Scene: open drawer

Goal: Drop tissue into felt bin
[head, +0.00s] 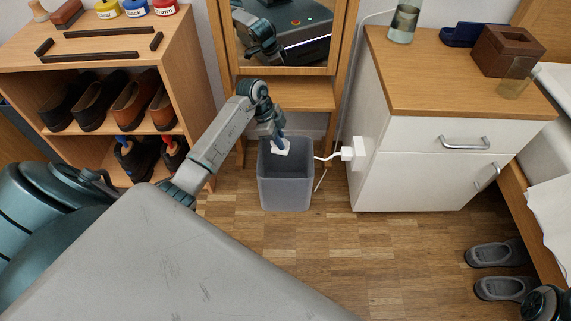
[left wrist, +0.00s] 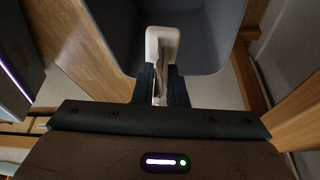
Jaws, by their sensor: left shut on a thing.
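The felt bin (head: 285,191) is a grey, open-topped square bin on the wood floor, in front of a mirror stand. My left gripper (head: 279,139) points down over the bin's opening and is shut on a white crumpled tissue (head: 281,149). In the left wrist view, the tissue (left wrist: 162,42) sits between the fingertips of the left gripper (left wrist: 160,75), with the bin's grey inner wall (left wrist: 211,30) behind it. My right gripper does not show; only a dark part of my own arm shows at the lower right corner.
A shoe shelf (head: 187,73) stands left of the bin. A white cabinet (head: 410,165) stands to the right, with a white plug and cable (head: 346,154) close to the bin. Grey slippers (head: 497,254) lie at the right. Floor in front of the bin is clear.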

